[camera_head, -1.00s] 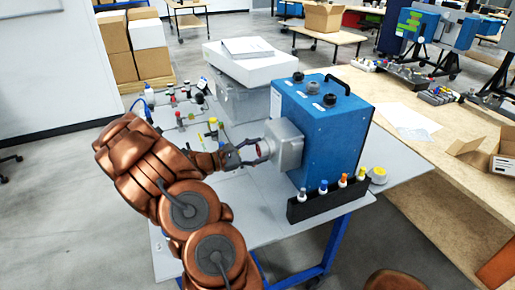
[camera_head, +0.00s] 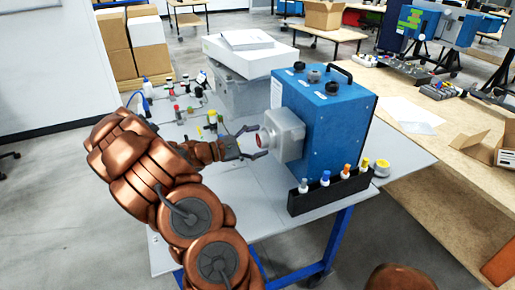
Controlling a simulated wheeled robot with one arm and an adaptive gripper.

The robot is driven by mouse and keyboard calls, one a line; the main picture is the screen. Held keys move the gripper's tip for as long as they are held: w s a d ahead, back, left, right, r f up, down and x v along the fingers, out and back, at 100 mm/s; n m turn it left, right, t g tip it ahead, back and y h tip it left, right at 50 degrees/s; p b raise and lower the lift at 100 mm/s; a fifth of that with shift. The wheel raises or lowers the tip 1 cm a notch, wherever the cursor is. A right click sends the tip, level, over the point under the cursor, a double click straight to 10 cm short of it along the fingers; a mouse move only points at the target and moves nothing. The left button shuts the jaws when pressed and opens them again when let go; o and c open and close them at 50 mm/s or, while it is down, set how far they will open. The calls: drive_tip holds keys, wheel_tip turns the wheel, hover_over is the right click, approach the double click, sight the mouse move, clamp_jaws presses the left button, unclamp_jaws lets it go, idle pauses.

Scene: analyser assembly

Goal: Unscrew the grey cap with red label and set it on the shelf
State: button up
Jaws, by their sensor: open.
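The blue analyser box (camera_head: 335,135) stands on the grey table, with a grey housing (camera_head: 287,134) on its left side. A round grey end with a red face (camera_head: 263,139), which looks like the cap with the red label, sits at the housing's left end, partly turned from view. My gripper (camera_head: 263,142) is open, its dark fingers spread above and below this end. I cannot tell whether they touch it. They hold nothing that I can see. I cannot tell which surface is the shelf.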

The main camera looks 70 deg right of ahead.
drive_tip(key=shift+f+m+b, duration=0.2)
drive_tip(key=shift+m+b, duration=1.3)
drive_tip(key=shift+b, duration=1.5)
drive_tip(key=shift+f+m+b, duration=0.15)
drive_tip(key=shift+m+b, duration=1.35)
drive_tip(key=shift+b, duration=1.45)
drive_tip(key=m+b, duration=0.5)
drive_tip(key=b, duration=0.6)
drive_tip(key=shift+m, duration=0.4)
drive_tip(key=m+b, duration=0.4)
drive_tip(key=b, duration=0.3)
drive_tip(key=shift+r, duration=0.1)
drive_tip(key=m+b, duration=0.5)
drive_tip(key=b, duration=0.4)
drive_tip(key=shift+m+b, duration=0.55)
drive_tip(key=shift+m, duration=0.05)
drive_tip(key=shift+r, duration=0.25)
